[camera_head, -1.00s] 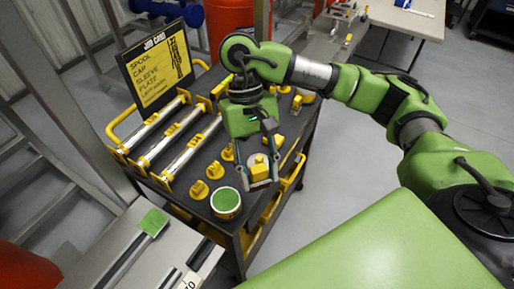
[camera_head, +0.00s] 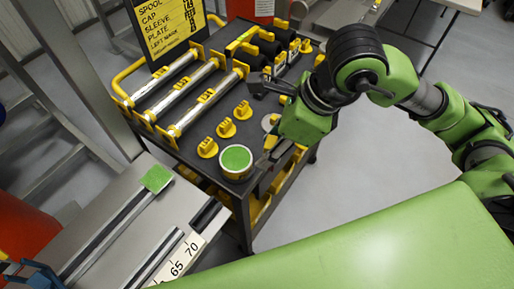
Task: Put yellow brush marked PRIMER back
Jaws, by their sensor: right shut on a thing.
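My right gripper (camera_head: 275,142) is low over the front right part of the dark cart top, just right of a tin (camera_head: 221,174) with green contents. It is shut on a small yellow thing (camera_head: 271,144), which looks like the brush. The gripper body and fingers hide most of it, and no PRIMER marking can be read. I cannot tell whether it touches the cart top. My left gripper is not in view.
The cart (camera_head: 187,149) carries silver rollers in yellow holders (camera_head: 205,103), several yellow knobbed pieces (camera_head: 226,128) and dark cylinders (camera_head: 268,46). A job card (camera_head: 165,28) stands at the back. A grey bench with a scale (camera_head: 176,268) is at the front left.

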